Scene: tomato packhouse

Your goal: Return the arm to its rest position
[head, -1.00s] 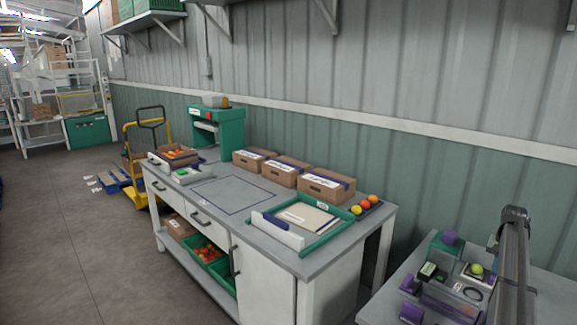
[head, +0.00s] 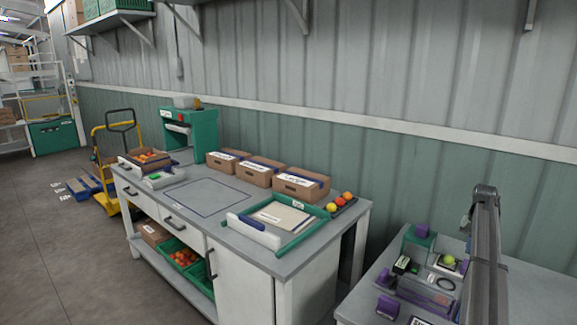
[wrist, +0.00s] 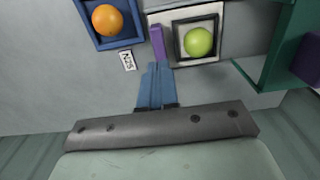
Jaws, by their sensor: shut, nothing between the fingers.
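My gripper (wrist: 157,70) shows in the wrist view with its blue fingers together and nothing between them. The fingers point at the side bench, beside a purple block (wrist: 157,42) and a green tomato (wrist: 199,42) in a dark square frame. I cannot tell whether the fingertips touch anything. In the head view my grey arm (head: 484,250) stands upright at the right, over the side bench (head: 365,300). The gripper itself is not visible there. The green tomato also shows in the head view (head: 449,261), just left of the arm.
In the wrist view an orange fruit (wrist: 107,19) sits in a blue tray (wrist: 84,12), and a green fixture (wrist: 268,65) stands at right. In the head view the packing bench (head: 240,258) carries cartons (head: 300,187), a green-edged tray (head: 322,226) and a green machine (head: 204,133).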

